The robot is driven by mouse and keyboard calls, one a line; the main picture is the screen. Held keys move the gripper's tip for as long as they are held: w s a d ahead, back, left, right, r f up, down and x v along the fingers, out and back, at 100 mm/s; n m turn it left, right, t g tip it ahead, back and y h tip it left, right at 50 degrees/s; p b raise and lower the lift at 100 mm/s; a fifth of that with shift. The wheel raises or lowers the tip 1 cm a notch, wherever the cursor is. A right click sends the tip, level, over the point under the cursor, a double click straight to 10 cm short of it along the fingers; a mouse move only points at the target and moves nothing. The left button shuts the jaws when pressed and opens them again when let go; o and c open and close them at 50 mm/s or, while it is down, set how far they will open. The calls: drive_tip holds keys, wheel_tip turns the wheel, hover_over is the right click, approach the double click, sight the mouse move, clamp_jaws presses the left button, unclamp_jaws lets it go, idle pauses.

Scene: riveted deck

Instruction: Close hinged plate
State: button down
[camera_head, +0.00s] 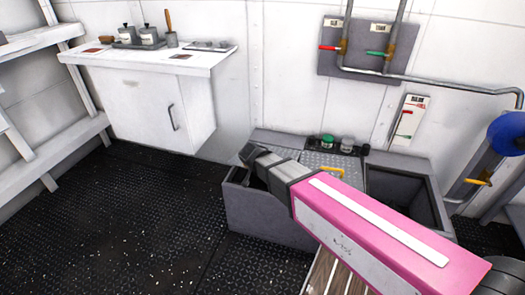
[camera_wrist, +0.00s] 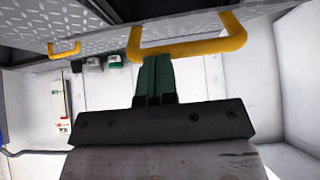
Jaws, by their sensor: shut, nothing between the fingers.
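A grey floor box (camera_head: 265,213) stands against the wall with a diamond-pattern metal plate (camera_head: 322,161) over its middle. A yellow handle (camera_head: 333,171) shows on that plate. In the wrist view, a plate with the same pattern (camera_wrist: 100,28) carries a small yellow handle (camera_wrist: 64,50). A larger yellow handle (camera_wrist: 190,48) is close to my gripper (camera_wrist: 156,62). My green fingers are shut and empty, with their tips at this handle's bar; I cannot tell whether they touch. In the head view my gripper (camera_head: 252,155) is over the box's left part, where my arm hides much.
The box has an open compartment (camera_head: 400,196) at right. A green-lidded jar (camera_head: 328,141) and another jar (camera_head: 347,145) stand at its back. Pipes with valves (camera_head: 380,52) are on the wall above. A white cabinet (camera_head: 150,105) stands left. The dark floor (camera_head: 110,220) is clear in front.

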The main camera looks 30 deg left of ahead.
drive_tip(key=s+f, duration=0.1)
drive_tip(key=f, duration=0.3)
drive_tip(key=s+f, duration=0.1)
drive_tip(key=f, duration=0.3)
drive_tip(key=s+f, duration=0.1)
drive_tip(key=f, duration=0.3)
drive_tip(key=shift+s+d+f, duration=0.4)
drive_tip(key=shift+f, duration=0.15)
